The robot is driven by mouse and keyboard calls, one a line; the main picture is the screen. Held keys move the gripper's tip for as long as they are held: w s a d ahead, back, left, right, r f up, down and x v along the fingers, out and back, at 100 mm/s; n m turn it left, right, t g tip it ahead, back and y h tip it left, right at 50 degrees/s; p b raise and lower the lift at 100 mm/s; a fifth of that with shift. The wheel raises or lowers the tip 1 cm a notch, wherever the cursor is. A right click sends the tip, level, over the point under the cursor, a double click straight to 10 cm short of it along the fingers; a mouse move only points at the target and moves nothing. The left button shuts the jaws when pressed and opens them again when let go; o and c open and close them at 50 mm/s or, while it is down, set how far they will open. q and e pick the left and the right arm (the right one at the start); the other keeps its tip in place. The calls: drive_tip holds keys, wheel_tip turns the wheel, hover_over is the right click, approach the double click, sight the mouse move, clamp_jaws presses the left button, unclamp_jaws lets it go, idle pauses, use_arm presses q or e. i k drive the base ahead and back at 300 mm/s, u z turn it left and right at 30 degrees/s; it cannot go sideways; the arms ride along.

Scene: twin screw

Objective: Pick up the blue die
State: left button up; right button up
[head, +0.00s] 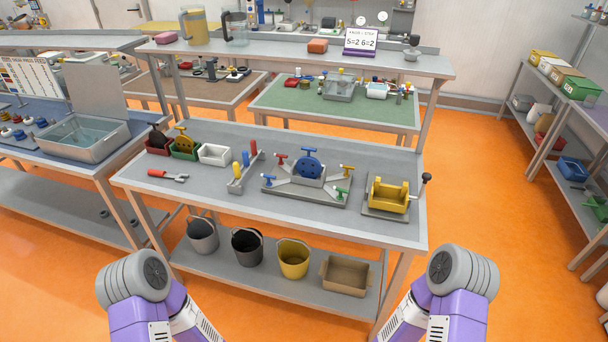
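The blue die (309,168) looks like a round blue plate with holes. It stands upright in the middle of a grey fixture (322,201) on the workbench. Small clamps with red, blue, yellow and green handles surround it, and a blue handle (307,151) shows at its top. Only purple and grey parts of my two arms show at the bottom left and bottom right. Neither gripper is in view, and nothing of mine touches the die.
A red-handled tool (168,175) lies in front. A tool rack (243,178) and a yellow cranked device (388,196) flank the fixture. Buckets (293,260) stand below.

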sight(307, 166)
drive_tip(key=u, duration=0.4)
drive_tip(key=i, duration=1)
drive_tip(key=u, duration=0.1)
